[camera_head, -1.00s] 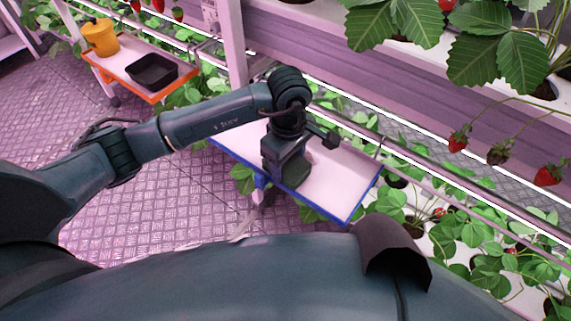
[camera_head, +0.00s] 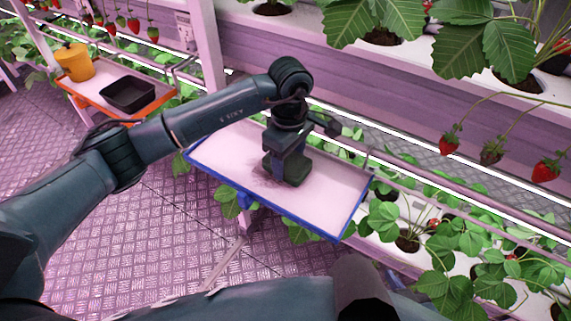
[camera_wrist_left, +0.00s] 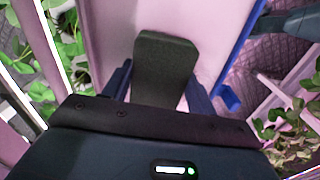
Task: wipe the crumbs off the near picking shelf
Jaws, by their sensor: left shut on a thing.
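The near picking shelf (camera_head: 325,200) is a pale tray-like board with a blue rim, set along the plant rack. My left gripper (camera_head: 286,157) is over its middle, shut on a dark green block-shaped sponge (camera_head: 287,174). The sponge is at the shelf's surface, but I cannot tell whether it touches. In the left wrist view the sponge (camera_wrist_left: 165,62) sits between the two fingers of the gripper (camera_wrist_left: 160,90), with bare shelf (camera_wrist_left: 112,38) beside it. A faint darker patch shows left of the sponge; I cannot tell crumbs from shadow. My right gripper is not in view.
An orange-edged shelf (camera_head: 155,103) at the far left holds a yellow pot (camera_head: 75,63) and a black tray (camera_head: 128,94). Strawberry plants (camera_head: 465,230) grow behind and right of the near shelf. Red berries (camera_head: 546,170) hang at the right. The patterned floor is clear at left.

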